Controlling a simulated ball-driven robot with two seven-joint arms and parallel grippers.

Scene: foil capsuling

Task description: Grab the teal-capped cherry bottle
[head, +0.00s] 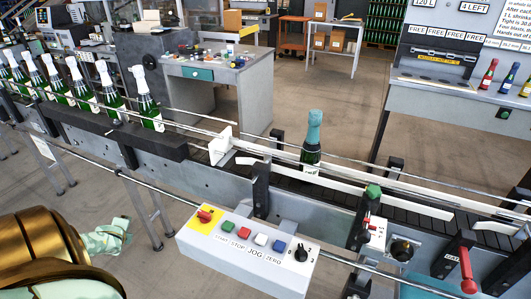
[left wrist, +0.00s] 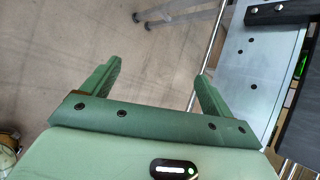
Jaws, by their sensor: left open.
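The teal-capped bottle (head: 312,140) stands upright on the conveyor, in the middle of the head view. It has dark glass, a teal foil over the neck and a small pale label that I cannot read, so its flavour is not clear. My left gripper (head: 122,232) is at the lower left of the head view, in front of the conveyor and well apart from the bottle. In the left wrist view its green fingers (left wrist: 158,72) are spread with nothing between them, above the floor. My right gripper is not in view.
A white guide block (head: 222,146) and rails flank the bottle on the conveyor. Several white-capped bottles (head: 148,102) stand upstream at left. A button box (head: 248,250) is mounted in front. Small bottles with coloured caps (head: 488,75) stand on the right bench (head: 430,97).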

